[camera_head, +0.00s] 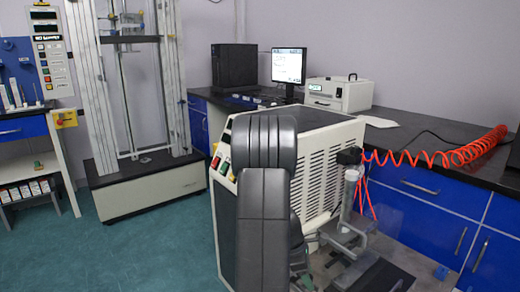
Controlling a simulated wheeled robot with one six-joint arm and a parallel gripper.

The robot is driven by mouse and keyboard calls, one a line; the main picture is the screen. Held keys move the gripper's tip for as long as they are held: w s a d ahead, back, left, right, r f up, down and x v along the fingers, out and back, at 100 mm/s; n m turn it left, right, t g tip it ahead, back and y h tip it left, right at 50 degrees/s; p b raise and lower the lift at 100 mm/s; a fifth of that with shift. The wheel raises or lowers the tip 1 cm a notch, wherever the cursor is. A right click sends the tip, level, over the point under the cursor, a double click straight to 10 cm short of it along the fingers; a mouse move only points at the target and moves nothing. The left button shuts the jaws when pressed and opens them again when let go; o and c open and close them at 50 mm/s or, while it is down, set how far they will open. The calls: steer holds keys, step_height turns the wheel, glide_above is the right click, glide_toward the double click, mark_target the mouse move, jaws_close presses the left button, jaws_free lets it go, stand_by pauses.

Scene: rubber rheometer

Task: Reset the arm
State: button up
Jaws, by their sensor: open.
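My own dark grey arm (263,230) stands folded in the middle of the picture, in front of the white rheometer cabinet (325,165). It covers part of the cabinet's front and left side. I cannot make out my gripper or its fingertips. Dark grey parts low on the right of the arm overlap the machine's lower parts, and I cannot tell them apart clearly. Nothing held by the arm shows.
A black bench with blue drawers (418,225) runs along the right, with a coiled red hose (440,158), a monitor (289,66) and a white instrument (338,94). A tall test frame (130,90) stands at the left. Green floor (150,250) is clear at front left.

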steer(key=shift+w+a+r, duration=0.1)
steer(key=shift+w+a, duration=0.2)
steer(key=shift+w, duration=0.1)
steer(key=shift+s+r, duration=0.1)
